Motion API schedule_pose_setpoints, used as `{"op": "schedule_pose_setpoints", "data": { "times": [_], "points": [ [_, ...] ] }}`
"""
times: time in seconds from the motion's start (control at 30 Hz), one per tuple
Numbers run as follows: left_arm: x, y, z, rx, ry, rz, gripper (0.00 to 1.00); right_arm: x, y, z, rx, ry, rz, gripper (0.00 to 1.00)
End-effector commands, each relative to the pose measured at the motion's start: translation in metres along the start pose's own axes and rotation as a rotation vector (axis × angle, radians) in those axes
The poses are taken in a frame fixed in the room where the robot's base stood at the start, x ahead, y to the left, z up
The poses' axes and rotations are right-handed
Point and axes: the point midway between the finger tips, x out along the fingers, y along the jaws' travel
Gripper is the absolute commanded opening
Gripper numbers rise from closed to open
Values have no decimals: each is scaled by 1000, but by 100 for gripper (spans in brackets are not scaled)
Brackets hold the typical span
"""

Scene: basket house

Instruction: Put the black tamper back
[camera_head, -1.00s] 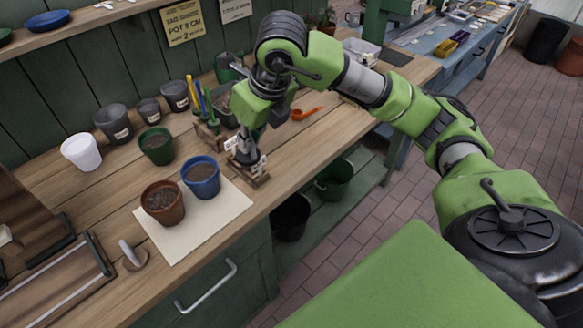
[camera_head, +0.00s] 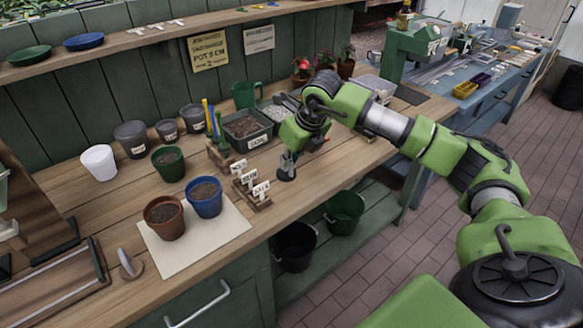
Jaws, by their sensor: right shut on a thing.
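My right gripper (camera_head: 289,155) reaches down over the wooden bench, just right of the small label rack. It is shut on the black tamper (camera_head: 286,176), whose dark round foot shows below the fingers. The foot is at or close above the bench top; I cannot tell whether it touches. The tamper's upper part is hidden by the gripper. My left gripper is not in view.
The label rack (camera_head: 251,191) stands close left of the tamper. Soil trays (camera_head: 247,138) and a tool holder (camera_head: 219,153) are behind. A terracotta pot (camera_head: 165,219) and blue pot (camera_head: 205,197) stand on a pale mat (camera_head: 188,258). The bench right of the tamper is mostly clear.

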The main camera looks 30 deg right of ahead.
Motion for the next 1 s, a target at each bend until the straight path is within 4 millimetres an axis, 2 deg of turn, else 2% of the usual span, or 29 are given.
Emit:
{"op": "schedule_pose_setpoints", "data": {
  "times": [0.27,0.4,0.5,0.87,0.9,0.93,1.0],
  "points": [
    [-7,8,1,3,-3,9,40,23,-15,0,1,3,0,0],
    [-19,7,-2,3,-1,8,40,41,-14,-8,-1,4,1,0],
    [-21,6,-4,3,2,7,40,49,-14,-10,0,1,1,0],
    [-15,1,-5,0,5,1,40,55,-14,-12,-1,-1,1,0],
    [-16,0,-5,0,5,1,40,54,-14,-12,-1,0,1,13],
    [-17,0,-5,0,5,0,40,54,-14,-12,-1,0,1,21],
    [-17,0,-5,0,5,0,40,54,-14,-12,-1,0,1,25]
  ]
}}
